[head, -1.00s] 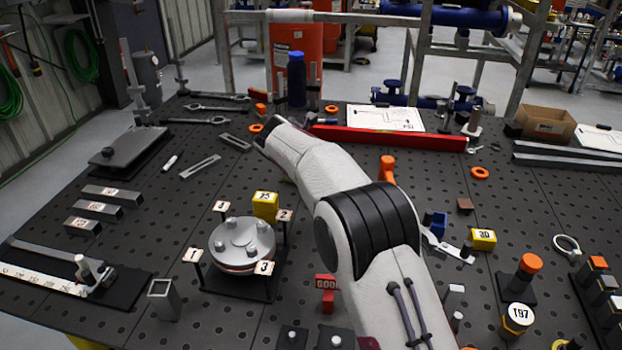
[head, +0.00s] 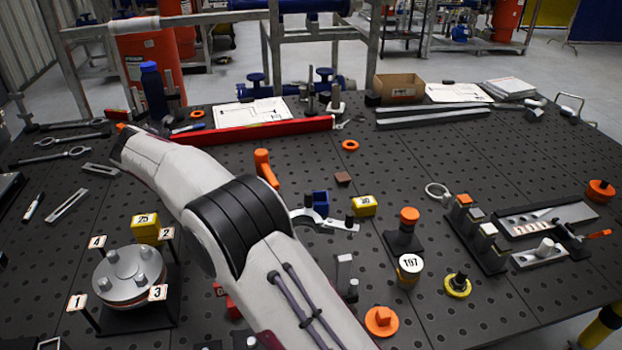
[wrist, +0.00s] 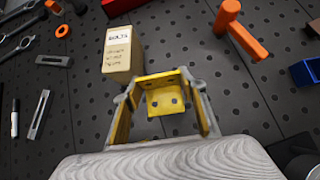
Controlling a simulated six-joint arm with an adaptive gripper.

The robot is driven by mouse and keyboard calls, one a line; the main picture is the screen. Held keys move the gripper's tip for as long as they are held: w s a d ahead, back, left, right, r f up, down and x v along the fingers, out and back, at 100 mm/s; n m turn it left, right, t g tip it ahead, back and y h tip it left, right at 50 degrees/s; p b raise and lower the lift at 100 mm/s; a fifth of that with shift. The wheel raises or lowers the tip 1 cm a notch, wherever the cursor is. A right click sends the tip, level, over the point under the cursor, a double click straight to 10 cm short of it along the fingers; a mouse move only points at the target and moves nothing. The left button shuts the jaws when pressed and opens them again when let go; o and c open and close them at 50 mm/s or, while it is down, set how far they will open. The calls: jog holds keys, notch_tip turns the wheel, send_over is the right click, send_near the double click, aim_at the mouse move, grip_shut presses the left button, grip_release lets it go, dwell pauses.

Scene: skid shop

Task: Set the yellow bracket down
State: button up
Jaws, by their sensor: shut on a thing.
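The yellow bracket (wrist: 166,101), an angled piece with holes, sits between the fingers of my gripper (wrist: 162,88) in the wrist view. The gripper is shut on it. The bracket is over the dark perforated table; I cannot tell whether it touches the top. A tan box labelled BOLTS (wrist: 117,58) stands just beyond the bracket, to its left. In the head view my arm hides the gripper, the bracket and the box.
A red bar (head: 250,131) lies behind. A bolted flange (head: 129,274) with numbered tags stands front left.

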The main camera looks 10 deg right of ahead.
jog(key=w+d+r+m+g+h, duration=0.1)
jog(key=w+d+r+m+h, duration=0.1)
jog(key=d, duration=1.4)
jog(key=w+d+r+m+h, duration=0.1)
jog(key=w+d+r+m, duration=0.1)
jog(key=d, duration=1.4)
jog(key=s+d+f+m, duration=0.1)
jog(key=s+d, duration=0.2)
jog(key=d, duration=0.5)
jog(key=s+d+f+m+g+h, duration=0.1)
jog(key=s+d, duration=0.3)
jog(key=d, duration=0.5)
jog(key=s+d+f+m+h, duration=0.1)
jog(key=s+d, duration=0.2)
jog(key=d, duration=0.6)
jog(key=shift+s+f, duration=0.2)
jog(key=shift+f, duration=0.15)
jog(key=shift+a, duration=0.1)
